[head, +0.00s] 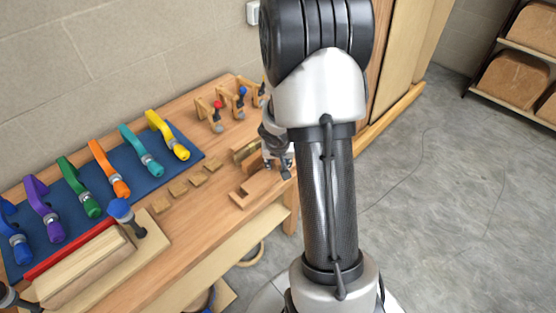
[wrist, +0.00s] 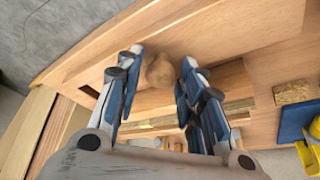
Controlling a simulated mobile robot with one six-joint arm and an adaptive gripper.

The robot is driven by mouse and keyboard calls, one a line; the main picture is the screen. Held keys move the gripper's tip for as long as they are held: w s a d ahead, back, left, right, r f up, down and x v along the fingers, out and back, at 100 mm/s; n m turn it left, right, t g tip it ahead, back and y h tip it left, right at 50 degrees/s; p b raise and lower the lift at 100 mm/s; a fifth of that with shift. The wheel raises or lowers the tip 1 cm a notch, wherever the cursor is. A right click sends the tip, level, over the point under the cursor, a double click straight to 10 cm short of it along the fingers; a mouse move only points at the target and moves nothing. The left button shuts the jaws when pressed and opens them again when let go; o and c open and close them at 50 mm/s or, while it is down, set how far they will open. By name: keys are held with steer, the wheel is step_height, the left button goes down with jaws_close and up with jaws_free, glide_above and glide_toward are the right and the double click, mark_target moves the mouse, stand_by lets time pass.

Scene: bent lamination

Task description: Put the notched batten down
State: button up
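A pale wooden piece with a step cut in it, which looks like the notched batten (head: 256,190), lies on the bench near its front edge, just below my gripper (head: 278,165) in the head view. In the wrist view my gripper (wrist: 162,58) has its two fingers spread apart, with a gap between them. A rounded lump of wood (wrist: 159,72) shows in that gap, clear of both fingers. Pale wood (wrist: 228,82) that may be the batten runs behind the right finger. My arm hides part of this area in the head view.
Several coloured clamps stand on a blue mat (head: 199,157) at the left. Wooden stands with coloured knobs (head: 239,102) are at the back. The floor (head: 440,190) to the right is clear.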

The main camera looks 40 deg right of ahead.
steer(key=shift+o, duration=0.4)
steer(key=shift+r, duration=0.1)
steer(key=s+a+r+n+p, duration=0.1)
steer(key=s+a+r+p, duration=0.2)
steer(key=r, duration=0.5)
steer(key=s+a+r+n+p, duration=0.1)
steer(key=s+a+r+p, duration=0.1)
steer(key=a+r, duration=0.45)
steer(key=s+a+r+n+p, duration=0.1)
steer(key=s+a+r+p, duration=0.15)
steer(key=r, duration=0.75)
steer(key=s+a+r+n+t+y, duration=0.1)
steer(key=s+a+r+n+y, duration=0.2)
steer(key=s+a, duration=0.9)
step_height(320, 180, up, 4)
steer(key=shift+s+a+f+n, duration=0.25)
steer(key=shift+a+n, duration=0.5)
steer(key=shift+n, duration=0.25)
